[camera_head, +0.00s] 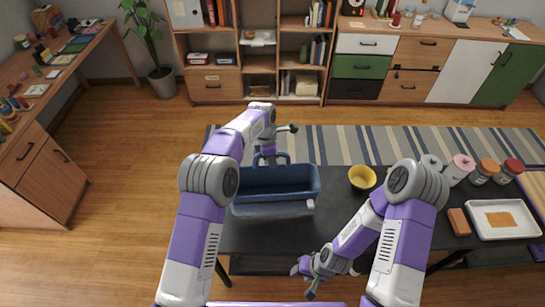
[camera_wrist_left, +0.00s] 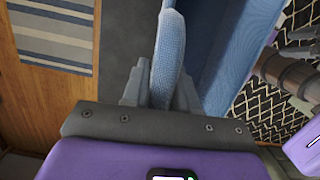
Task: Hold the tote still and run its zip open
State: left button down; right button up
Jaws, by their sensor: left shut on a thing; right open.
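The blue tote (camera_head: 272,209) stands upright on the dark table, left of its middle. A small pale tab (camera_head: 311,204) shows at its front right corner; I cannot tell if it is the zip pull. The top looks dark blue, and how far the zip is open is not clear. My left gripper (camera_head: 268,154) is at the tote's back side, shut on its blue handle (camera_wrist_left: 168,60). In the left wrist view the handle rises between the fingers (camera_wrist_left: 158,92), beside the tote's wall (camera_wrist_left: 232,62). My right gripper (camera_head: 307,280) is open and empty, low at the table's front edge, apart from the tote.
The dark table (camera_head: 338,205) has a yellow bowl (camera_head: 362,178) right of the tote. Several lidded jars (camera_head: 460,168), a brown block (camera_head: 459,222) and a white tray (camera_head: 484,231) are at the right. Bare tabletop lies between tote and bowl.

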aim_at(311, 204)
pick_arm(q)
jog(key=shift+f+b, duration=1.5)
jog(key=shift+f, duration=1.75)
pick_arm(e)
jog(key=shift+f, duration=1.55)
jog(key=shift+o, duration=0.6)
jog(key=w+d+r, duration=0.1)
jog(key=w+r, duration=0.1)
jog(key=w, duration=0.1)
jog(key=w+d+r+n+h, duration=0.1)
jog(key=w+r, duration=0.1)
jog(key=w, duration=0.2)
jog(key=w+d+r+n+h, duration=0.1)
jog(key=w, duration=0.3)
jog(key=shift+w+r+g, duration=0.2)
jog(key=shift+r+g, duration=0.1)
jog(key=shift+r, duration=0.1)
jog(key=w+r, duration=0.2)
jog(key=r, duration=0.3)
jog(key=w+r+n+h, duration=0.1)
jog(key=w+r, duration=0.2)
jog(key=r, duration=0.2)
jog(key=w+r+h, duration=0.1)
jog(key=w+r, duration=0.2)
jog(key=r, duration=0.3)
notch_tip(311, 204, down, 12)
jog(key=shift+r, duration=0.15)
